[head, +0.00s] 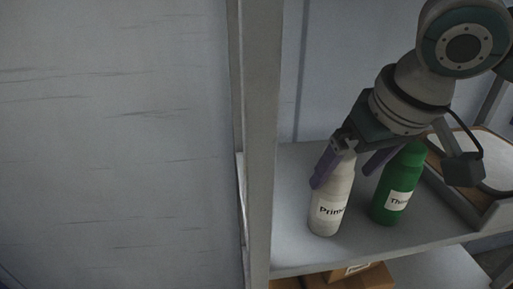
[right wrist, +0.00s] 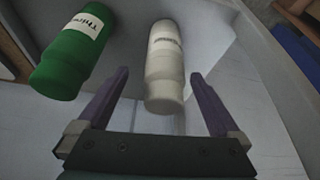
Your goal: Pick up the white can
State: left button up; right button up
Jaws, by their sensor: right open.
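The white can (head: 328,209) is a bottle-shaped container with a label that reads "Prim" in part. It stands upright on a grey shelf (head: 300,255). In the right wrist view the white can (right wrist: 165,68) shows between and beyond the two purple fingers. My right gripper (head: 345,172) is open, at the upper part of the can in the head view; the wrist view shows the gripper (right wrist: 160,98) with a finger on each side and gaps to the can. Whether a finger touches it I cannot tell. My left gripper is not in view.
A green bottle (head: 398,186) stands just right of the white can; it also shows in the wrist view (right wrist: 75,50). A grey shelf post (head: 260,140) rises on the left. A tray (head: 490,165) lies at the right. Cardboard boxes (head: 350,276) sit below the shelf.

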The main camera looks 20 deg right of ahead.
aim_at(331, 190)
jog(key=x, duration=0.6)
jog(key=shift+s+a, duration=0.15)
jog(key=shift+a, duration=0.2)
grip_shut()
dwell(0.5)
